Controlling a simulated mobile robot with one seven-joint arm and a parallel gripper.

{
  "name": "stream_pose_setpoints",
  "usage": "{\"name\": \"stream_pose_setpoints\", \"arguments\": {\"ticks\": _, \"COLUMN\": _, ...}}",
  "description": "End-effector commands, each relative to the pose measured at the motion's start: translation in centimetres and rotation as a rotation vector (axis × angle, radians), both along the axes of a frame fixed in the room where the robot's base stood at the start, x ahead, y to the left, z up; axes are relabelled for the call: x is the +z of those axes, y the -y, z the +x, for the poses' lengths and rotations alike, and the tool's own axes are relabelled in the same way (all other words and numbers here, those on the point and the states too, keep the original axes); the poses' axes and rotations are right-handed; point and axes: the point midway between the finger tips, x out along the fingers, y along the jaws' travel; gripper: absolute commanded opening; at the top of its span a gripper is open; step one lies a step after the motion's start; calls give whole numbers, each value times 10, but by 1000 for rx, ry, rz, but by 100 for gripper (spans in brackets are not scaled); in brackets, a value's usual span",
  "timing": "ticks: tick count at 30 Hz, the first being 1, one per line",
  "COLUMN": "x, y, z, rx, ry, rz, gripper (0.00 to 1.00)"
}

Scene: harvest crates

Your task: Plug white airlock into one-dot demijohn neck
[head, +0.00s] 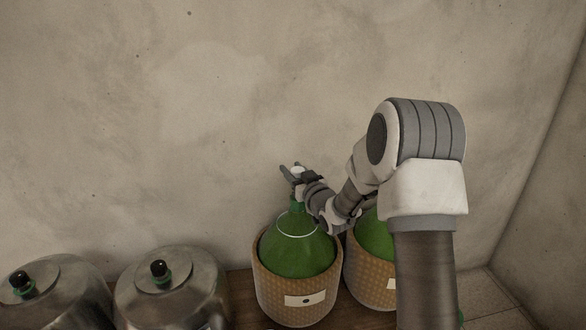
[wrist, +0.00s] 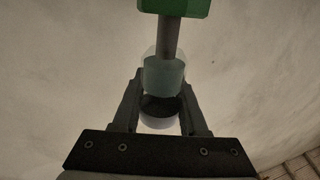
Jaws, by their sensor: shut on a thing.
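The one-dot demijohn (head: 292,252) is green glass in a woven tan basket. Its front label (head: 305,299) bears one dark dot. My gripper (head: 294,172) is right above its neck (head: 297,204), reaching in from the right. In the wrist view my gripper (wrist: 160,82) is shut on the airlock (wrist: 164,76), which has a clear cup, a white end and a grey stem. The stem points towards a green piece (wrist: 174,6) cut by the top edge. I cannot tell whether this is the neck or a stopper, or whether the stem is seated.
A second green demijohn (head: 374,238) in a basket stands close on the right, partly hidden by my arm. Two metal vessels (head: 172,287) (head: 62,292) with black knobs stand to the left. The wall is behind; the air above is clear.

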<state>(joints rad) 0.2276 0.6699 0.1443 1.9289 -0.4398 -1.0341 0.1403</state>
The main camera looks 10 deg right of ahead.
Motion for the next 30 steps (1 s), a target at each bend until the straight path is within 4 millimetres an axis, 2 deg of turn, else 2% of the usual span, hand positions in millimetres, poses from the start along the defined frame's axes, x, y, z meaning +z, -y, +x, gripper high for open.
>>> {"name": "stream_pose_setpoints", "arguments": {"ticks": 10, "x": -9, "y": 0, "z": 0, "rx": 0, "ry": -1, "rz": 1, "gripper": 0}}
{"name": "stream_pose_setpoints", "arguments": {"ticks": 11, "x": -9, "y": 0, "z": 0, "rx": 0, "ry": 0, "rz": 0, "gripper": 46}}
{"name": "stream_pose_setpoints", "arguments": {"ticks": 16, "x": -8, "y": 0, "z": 0, "rx": 0, "ry": 0, "rz": 0, "gripper": 76}}
{"name": "stream_pose_setpoints", "arguments": {"ticks": 26, "x": -9, "y": 0, "z": -1, "rx": 0, "ry": -1, "rz": 0, "gripper": 77}}
{"name": "stream_pose_setpoints", "arguments": {"ticks": 30, "x": -7, "y": 3, "z": -11, "rx": -1, "ry": -1, "rz": -1, "gripper": 77}}
